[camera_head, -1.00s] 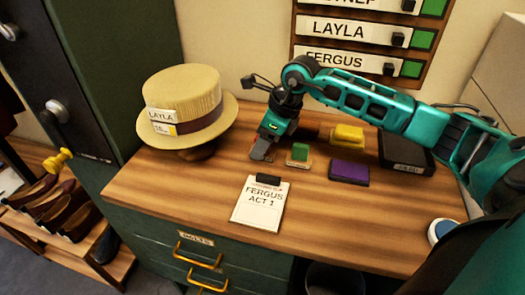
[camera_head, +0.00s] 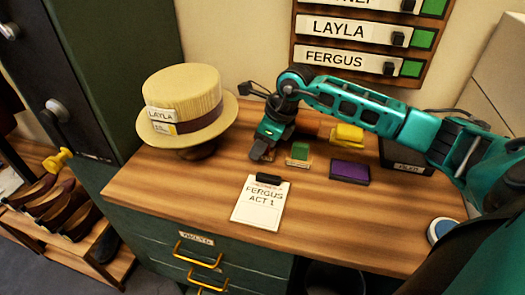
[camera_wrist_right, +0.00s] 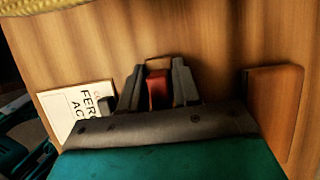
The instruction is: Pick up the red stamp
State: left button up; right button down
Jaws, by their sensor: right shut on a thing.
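My right gripper (camera_head: 261,150) is over the table, between the straw hat and the green stamp. In the right wrist view, its two fingers (camera_wrist_right: 158,88) are shut on the red stamp (camera_wrist_right: 158,92), a narrow red block between them. The lower end of the red stamp is hard to make out, so I cannot tell whether it touches the table. In the head view the gripper hides most of it. My left gripper is not in view.
A green stamp (camera_head: 299,151) stands just right of the gripper. A purple pad (camera_head: 350,171), a yellow object (camera_head: 347,134) and a dark box (camera_head: 395,155) lie further right. A clipboard (camera_head: 260,205) lies in front. A straw hat (camera_head: 185,95) on a stand is left.

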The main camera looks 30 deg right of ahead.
notch_tip(320, 180, up, 20)
jog(key=p, duration=0.1)
dwell(0.5)
